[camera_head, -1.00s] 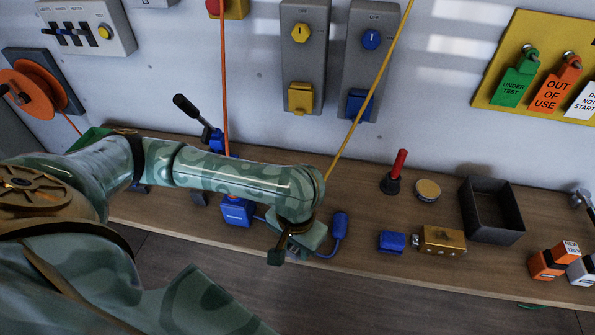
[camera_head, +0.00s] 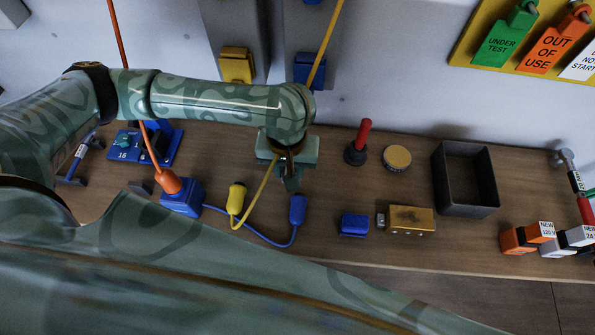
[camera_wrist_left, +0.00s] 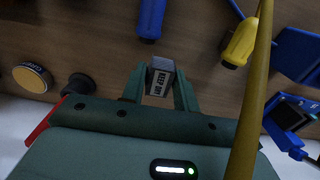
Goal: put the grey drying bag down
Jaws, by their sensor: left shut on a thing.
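The grey drying bag (camera_wrist_left: 160,78) is a small grey block with a white label reading "KEEP DRY", seen in the left wrist view. My left gripper (camera_wrist_left: 158,82) is shut on it, with one green finger on each side. In the head view my left gripper (camera_head: 291,178) points down over the wooden bench, behind the blue plug. There the bag is hidden by the gripper and wrist. I cannot tell how far the bag is above the wood. My right gripper is not in view.
A blue plug (camera_head: 298,210) and yellow plug (camera_head: 236,200) with cables lie near the gripper. A yellow cord hangs close.

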